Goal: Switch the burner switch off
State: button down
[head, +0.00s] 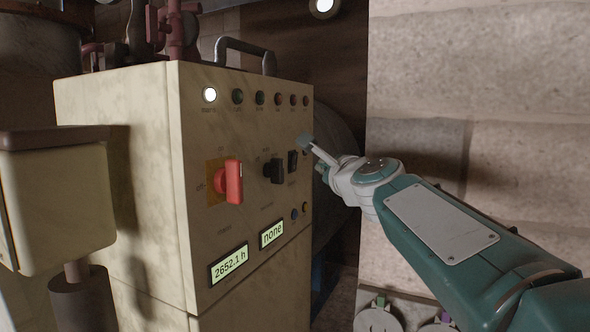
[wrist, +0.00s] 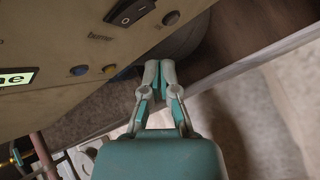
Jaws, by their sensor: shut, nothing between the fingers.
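The control panel (head: 245,190) of the cream cabinet carries a black rocker switch (head: 292,161), a black rotary knob (head: 274,171) and a large red rotary switch (head: 229,182) on an orange plate. My gripper (head: 307,143) is shut and empty, beside the panel's right edge, near the rocker. In the wrist view its fingertips (wrist: 160,69) are together, apart from the rocker.
A lit white lamp (head: 209,95) and several dark lamps line the panel top. Two displays (head: 229,264) sit low, one reading "none" (head: 271,233). Small blue (wrist: 78,71) and orange (wrist: 110,69) buttons are below the rocker. A stone wall (head: 480,90) stands at right.

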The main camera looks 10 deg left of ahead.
jog(key=shift+s+d+r, duration=0.1)
jog(key=shift+s+d, duration=0.1)
jog(key=shift+d, duration=0.3)
jog(key=shift+s+d+r, duration=0.1)
jog(key=shift+s+d, duration=0.1)
jog(key=shift+d, duration=0.3)
jog(key=shift+f, duration=0.1)
jog(key=s+d+f+n+g+h, duration=0.2)
jog(key=s+d+f+n, duration=0.3)
jog(key=s+f, duration=0.6)
jog(key=s+d+f+n+g+h, duration=0.3)
jog(key=s+d+f+n+g, duration=0.2)
jog(key=s+f+n, duration=0.3)
jog(key=s+d+f+n+g+h, duration=0.2)
jog(key=s+d+f+n, duration=0.3)
jog(key=s+f, duration=0.9)
jog(key=shift+n+g+h, duration=0.3)
jog(key=shift+n+g, duration=0.5)
jog(key=shift+n, duration=0.4)
jog(key=shift+f, duration=0.1)
